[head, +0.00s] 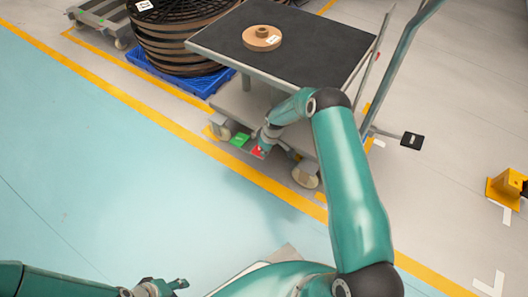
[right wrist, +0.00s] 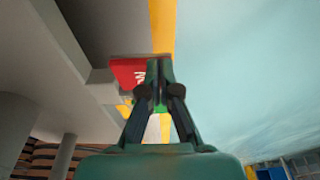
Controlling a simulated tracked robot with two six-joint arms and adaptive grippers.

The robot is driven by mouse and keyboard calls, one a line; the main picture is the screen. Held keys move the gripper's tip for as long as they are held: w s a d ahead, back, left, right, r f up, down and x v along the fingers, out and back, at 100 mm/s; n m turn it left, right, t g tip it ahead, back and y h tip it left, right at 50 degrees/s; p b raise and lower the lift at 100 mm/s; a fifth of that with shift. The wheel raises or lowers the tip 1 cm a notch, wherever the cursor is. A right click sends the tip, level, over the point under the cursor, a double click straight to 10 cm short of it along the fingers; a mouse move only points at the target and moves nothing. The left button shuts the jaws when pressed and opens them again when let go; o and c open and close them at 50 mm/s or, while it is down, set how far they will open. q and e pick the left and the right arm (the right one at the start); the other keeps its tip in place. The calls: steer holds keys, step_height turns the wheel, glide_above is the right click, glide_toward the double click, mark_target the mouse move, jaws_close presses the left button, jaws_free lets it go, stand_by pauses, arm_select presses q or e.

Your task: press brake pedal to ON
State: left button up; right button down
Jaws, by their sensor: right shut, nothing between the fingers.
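A cart (head: 222,64) with a dark top stands at the upper middle of the head view. A red pedal (head: 257,152) and a green pedal (head: 240,139) sit low at its near edge. In the right wrist view the red pedal (right wrist: 127,72) shows white lettering, partly hidden by my fingers, and some green (right wrist: 160,107) shows between the fingers. My right gripper (head: 264,147) is shut and empty, its fingertips at the red pedal. I cannot tell whether they touch it. My left gripper (head: 172,285) is at the bottom edge, far from the cart.
A cardboard-coloured roll (head: 262,38) lies on the cart top. Cart casters (head: 306,174) stand near the yellow floor line. A large dark reel (head: 175,40) on a blue pallet (head: 180,83) stands to the left. The blue floor (head: 100,160) at left is clear.

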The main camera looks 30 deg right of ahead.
steer(key=shift+s+d+f+b, duration=0.1)
steer(key=shift+s+f+b, duration=0.15)
steer(key=shift+f+b, duration=0.3)
steer(key=shift+s+d+f+b, duration=0.1)
steer(key=shift+s+f+b, duration=0.1)
steer(key=shift+f+b, duration=0.4)
steer(key=shift+s+d+f+b, duration=0.1)
steer(key=shift+s+f+b, duration=0.25)
steer(key=shift+f, duration=0.35)
steer(key=s+d+r+p, duration=0.2)
steer(key=s+r+p, duration=0.4)
steer(key=r, duration=0.6)
steer(key=shift+d, duration=0.3)
steer(key=shift+s, duration=0.1)
